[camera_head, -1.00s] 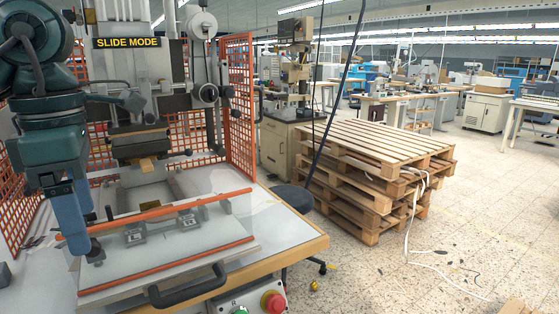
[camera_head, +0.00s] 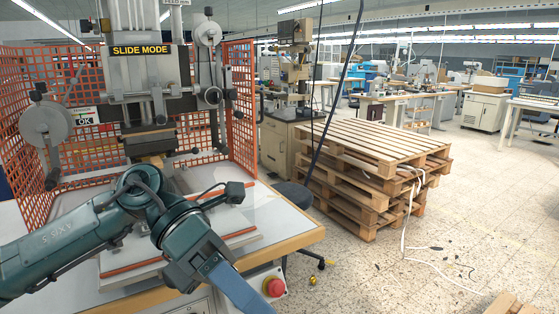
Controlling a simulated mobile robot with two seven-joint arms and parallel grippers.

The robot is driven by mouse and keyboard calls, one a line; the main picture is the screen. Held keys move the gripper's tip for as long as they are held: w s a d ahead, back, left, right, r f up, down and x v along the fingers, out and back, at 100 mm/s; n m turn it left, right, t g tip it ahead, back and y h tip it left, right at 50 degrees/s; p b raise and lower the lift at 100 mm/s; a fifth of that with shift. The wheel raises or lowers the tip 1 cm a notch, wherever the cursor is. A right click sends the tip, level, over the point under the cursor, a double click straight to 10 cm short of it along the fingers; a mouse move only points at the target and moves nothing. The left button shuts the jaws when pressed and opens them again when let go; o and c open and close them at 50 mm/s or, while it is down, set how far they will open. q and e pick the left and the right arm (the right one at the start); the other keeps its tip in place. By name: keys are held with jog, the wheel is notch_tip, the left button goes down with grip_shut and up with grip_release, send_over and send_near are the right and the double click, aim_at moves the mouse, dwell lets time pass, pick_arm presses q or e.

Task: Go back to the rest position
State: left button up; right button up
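My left arm comes in low from the left across the front of the stamping press (camera_head: 140,85). My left gripper (camera_head: 245,296) points down and right at the bottom edge, in front of the work table (camera_head: 295,228). A blue finger shows, but its tip is cut off, so I cannot tell whether it is open. No held object shows. My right gripper is not in view.
A red stop button (camera_head: 274,287) is close to the right of my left gripper. Orange mesh guards (camera_head: 241,110) stand around the press. A stack of wooden pallets (camera_head: 370,170) stands to the right, with open floor beyond it.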

pick_arm(q)
jog(key=w+d+r+n+t+h+p, duration=0.1)
jog(key=d+n+h, duration=0.1)
jog(key=n+h, duration=0.3)
jog(key=w+d+r+n+t+h, duration=0.1)
jog(key=d+r+n+h, duration=0.1)
jog(key=d+n+h, duration=0.3)
jog(key=w+a+f+n+t+h, duration=0.3)
jog(key=w+a+n+t, duration=0.15)
jog(key=n+t, duration=0.6)
jog(key=w+a+f+n+t+y+p, duration=0.1)
jog(key=w+a+f+n+t+y, duration=0.15)
jog(key=f+n+t+y, duration=0.45)
jog(key=w+a+f+n+t+y+p, duration=0.1)
jog(key=a+f+n+t+y, duration=0.3)
jog(key=n, duration=0.5)
jog(key=s+a+f+n+g+y, duration=0.3)
jog(key=s+f, duration=0.4)
jog(key=f, duration=0.4)
jog(key=s+a+f+n+g+y, duration=0.3)
jog(key=s+f+n+y, duration=0.3)
jog(key=f, duration=0.6)
jog(key=shift+s+a+f+p, duration=0.35)
jog(key=shift+a+p, duration=0.1)
jog(key=shift+a, duration=0.35)
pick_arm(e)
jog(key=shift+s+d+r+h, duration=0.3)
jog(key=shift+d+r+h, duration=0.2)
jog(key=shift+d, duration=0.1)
